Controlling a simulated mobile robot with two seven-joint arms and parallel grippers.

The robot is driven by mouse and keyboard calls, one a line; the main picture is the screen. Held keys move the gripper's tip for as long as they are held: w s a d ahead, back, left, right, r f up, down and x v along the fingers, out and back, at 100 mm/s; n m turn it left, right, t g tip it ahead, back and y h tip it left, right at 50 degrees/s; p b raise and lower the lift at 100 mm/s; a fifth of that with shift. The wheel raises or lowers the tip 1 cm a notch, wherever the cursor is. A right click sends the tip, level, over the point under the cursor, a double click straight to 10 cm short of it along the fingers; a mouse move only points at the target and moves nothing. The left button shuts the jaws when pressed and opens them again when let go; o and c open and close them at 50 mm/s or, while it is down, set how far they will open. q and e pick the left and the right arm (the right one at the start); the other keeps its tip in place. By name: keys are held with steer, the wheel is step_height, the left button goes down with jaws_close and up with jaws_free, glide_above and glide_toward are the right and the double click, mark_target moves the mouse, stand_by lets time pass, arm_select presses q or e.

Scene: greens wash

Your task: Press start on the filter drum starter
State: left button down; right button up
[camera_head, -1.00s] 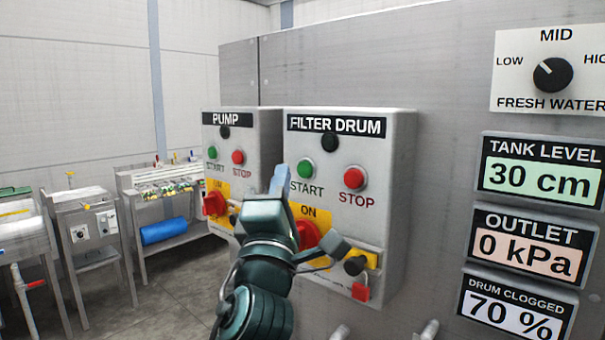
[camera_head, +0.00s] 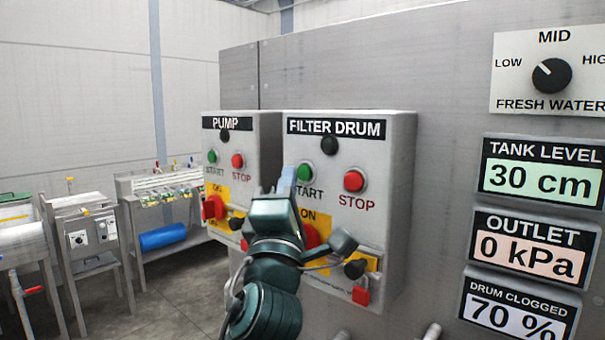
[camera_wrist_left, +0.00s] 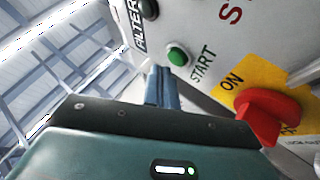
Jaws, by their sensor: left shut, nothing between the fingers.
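The filter drum starter (camera_head: 400,150) is a grey box on the steel panel, with a dark lamp (camera_head: 329,145) under its label. Its green start button (camera_head: 304,172) is at the left and its red stop button (camera_head: 354,181) at the right. My left gripper (camera_head: 287,178) is shut and empty, its blue fingertips just left of the start button. In the left wrist view the fingertips (camera_wrist_left: 162,78) point toward the box, close below and left of the green start button (camera_wrist_left: 177,56). I cannot tell whether they touch the box. My right gripper is not in view.
The pump starter (camera_head: 266,135) stands just left, with similar buttons. A red rotary switch (camera_wrist_left: 262,115) on a yellow plate sits below the start button, partly behind my arm. A red padlock (camera_head: 361,295) hangs lower right. Display panels (camera_head: 541,172) are at the right.

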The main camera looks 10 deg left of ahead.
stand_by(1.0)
arm_select(q)
steer(key=shift+w+d+b, duration=0.25)
steer(key=shift+w+b, duration=0.1)
steer(key=shift+b, duration=0.2)
